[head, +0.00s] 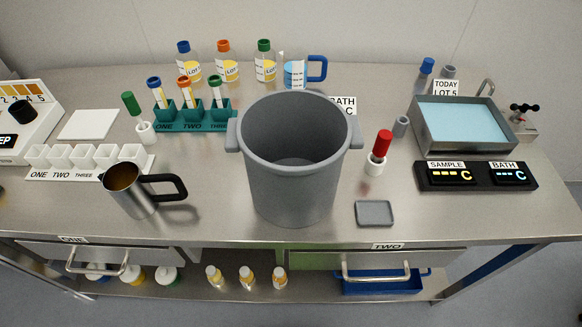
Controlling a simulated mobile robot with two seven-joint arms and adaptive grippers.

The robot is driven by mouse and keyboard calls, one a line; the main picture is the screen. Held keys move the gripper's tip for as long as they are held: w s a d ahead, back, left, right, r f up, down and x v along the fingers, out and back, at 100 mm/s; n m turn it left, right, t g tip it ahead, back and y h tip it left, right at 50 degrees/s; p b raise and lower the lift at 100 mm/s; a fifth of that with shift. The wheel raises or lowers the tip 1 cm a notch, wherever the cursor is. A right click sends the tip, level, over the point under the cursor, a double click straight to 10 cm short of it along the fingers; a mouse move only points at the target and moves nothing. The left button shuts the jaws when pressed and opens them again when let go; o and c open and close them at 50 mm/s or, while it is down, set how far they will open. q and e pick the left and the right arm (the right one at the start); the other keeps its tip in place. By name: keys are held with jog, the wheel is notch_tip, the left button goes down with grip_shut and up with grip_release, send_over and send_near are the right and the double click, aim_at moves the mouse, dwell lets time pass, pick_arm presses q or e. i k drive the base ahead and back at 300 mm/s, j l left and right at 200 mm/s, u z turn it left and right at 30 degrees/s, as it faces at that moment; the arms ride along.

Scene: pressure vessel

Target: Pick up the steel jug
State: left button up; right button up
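The steel jug (133,194) stands upright at the front left of the steel bench in the head view. It is grey metal with brown liquid or a brown inside showing at its open top. Its black handle (170,188) points to the right. Neither of my grippers is in view, and nothing is holding the jug.
A large grey pot (297,185) stands right of the jug, with bare bench between them. White cups (88,157) sit in a row behind the jug. A teal rack (195,118) holds several tubes. A water bath (462,125) stands at right, behind a black display (475,177).

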aim_at(125, 181)
jog(key=u, duration=1.25)
